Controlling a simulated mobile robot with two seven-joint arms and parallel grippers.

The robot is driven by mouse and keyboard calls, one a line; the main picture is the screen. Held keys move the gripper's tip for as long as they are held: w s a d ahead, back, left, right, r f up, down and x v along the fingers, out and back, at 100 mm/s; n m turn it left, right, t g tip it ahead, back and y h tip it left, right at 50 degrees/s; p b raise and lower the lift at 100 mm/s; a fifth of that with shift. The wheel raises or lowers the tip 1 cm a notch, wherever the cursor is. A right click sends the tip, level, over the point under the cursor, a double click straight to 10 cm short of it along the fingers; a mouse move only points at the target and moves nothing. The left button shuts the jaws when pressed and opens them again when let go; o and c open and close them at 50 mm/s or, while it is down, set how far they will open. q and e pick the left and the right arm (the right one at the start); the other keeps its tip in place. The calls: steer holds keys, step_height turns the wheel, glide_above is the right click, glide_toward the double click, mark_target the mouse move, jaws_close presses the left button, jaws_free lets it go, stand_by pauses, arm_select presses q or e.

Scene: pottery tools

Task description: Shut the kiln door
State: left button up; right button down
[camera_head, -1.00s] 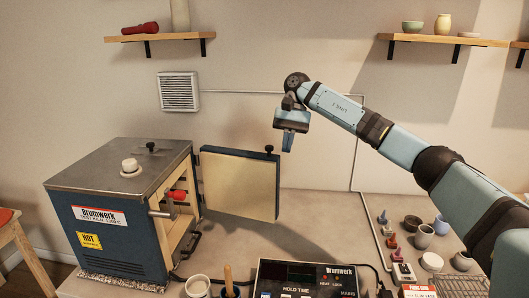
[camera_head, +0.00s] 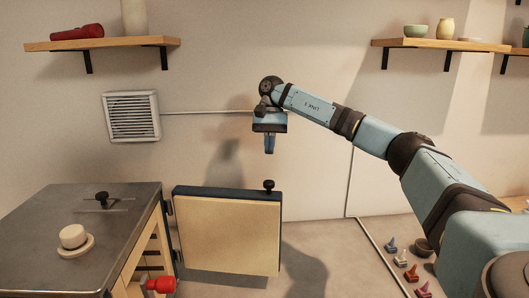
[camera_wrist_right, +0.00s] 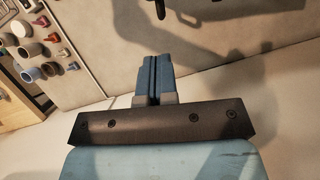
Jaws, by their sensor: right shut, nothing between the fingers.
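The kiln (camera_head: 60,235) stands at the lower left, a grey-topped box, partly cut off by the frame's edge. Its door (camera_head: 228,235) is open, swung out to the right of the kiln, with its cream inner face showing. A black knob (camera_head: 269,185) sits on the door's top edge near the free end. My right gripper (camera_head: 269,152) hangs fingers down above that knob in the picture, apart from it. Its blue fingers are together and empty, also in the right wrist view (camera_wrist_right: 155,60). My left gripper is not in view.
A white plug on a disc (camera_head: 74,238) and a black handle (camera_head: 102,199) are on the kiln top. A red knob (camera_head: 160,285) shows by its opening. Small coloured cones (camera_head: 401,258) and a dark pot (camera_head: 424,248) stand at right. Shelves (camera_head: 103,44) hang above.

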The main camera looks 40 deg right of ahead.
arm_select(q)
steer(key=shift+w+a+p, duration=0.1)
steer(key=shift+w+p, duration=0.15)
steer(key=shift+p, duration=0.15)
arm_select(e)
steer(key=s+a+f, duration=0.3)
steer(key=a+f, duration=0.2)
steer(key=f, duration=0.2)
steer(key=shift+s, duration=0.4)
steer(key=shift+a, duration=0.1)
steer(key=shift+a, duration=0.1)
